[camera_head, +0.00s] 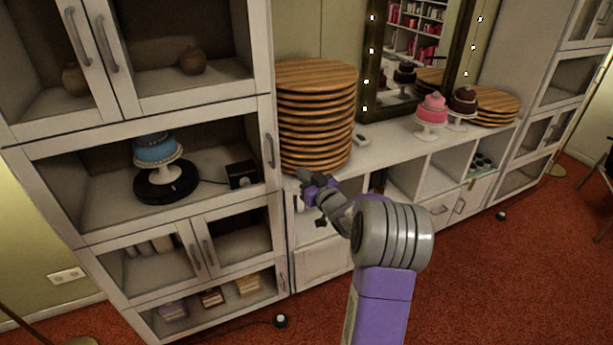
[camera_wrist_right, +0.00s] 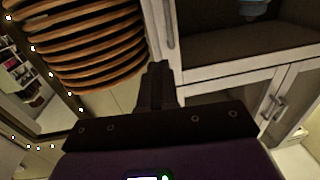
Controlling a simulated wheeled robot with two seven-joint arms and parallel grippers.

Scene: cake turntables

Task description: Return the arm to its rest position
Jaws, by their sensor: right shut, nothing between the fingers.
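My right arm comes in from the bottom of the head view. Its right gripper (camera_head: 303,174) is shut and empty, in front of the stack of round wooden boards (camera_head: 318,118), close to the counter's front edge. I cannot tell whether it touches anything. In the wrist view the closed fingers (camera_wrist_right: 157,75) point up between the wooden boards (camera_wrist_right: 95,45) and the cabinet's frame. My left gripper is not in view. A blue cake on a white stand (camera_head: 157,150) sits on a black turntable (camera_head: 166,182) in the open cabinet compartment.
The tall white cabinet (camera_head: 110,225) stands at the left. The white counter (camera_head: 385,150) holds a pink cake (camera_head: 432,109), a chocolate cake (camera_head: 463,99) and more boards (camera_head: 493,104) before a mirror. A black box (camera_head: 241,175) stands near the turntable. Red carpet (camera_head: 510,270) is open at the right.

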